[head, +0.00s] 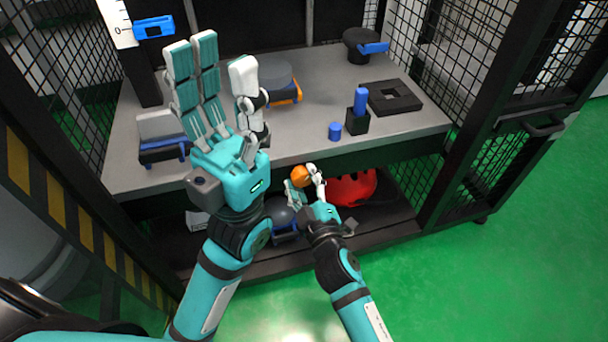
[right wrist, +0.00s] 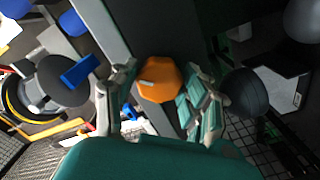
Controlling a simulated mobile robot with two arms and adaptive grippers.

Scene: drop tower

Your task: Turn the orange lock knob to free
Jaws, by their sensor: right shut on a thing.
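The orange lock knob (head: 300,175) sits at the front edge of the grey table, below its top. In the right wrist view the faceted knob (right wrist: 160,80) has a pale mark on its face. My right gripper (head: 305,183) is shut on the knob, with fingers on either side of it; the fingers (right wrist: 162,92) also show in the right wrist view. My left gripper (head: 217,62) is open and empty, fingers spread, in front of the table's left part. It hides some of the tabletop. I cannot tell which way the knob is turned.
On the table (head: 300,135) are a blue peg in a black block (head: 357,122), a small blue cylinder (head: 335,131), a black square frame (head: 394,97) and a grey disc device (head: 275,75). A red helmet (head: 352,188) lies on the lower shelf. Mesh walls flank both sides.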

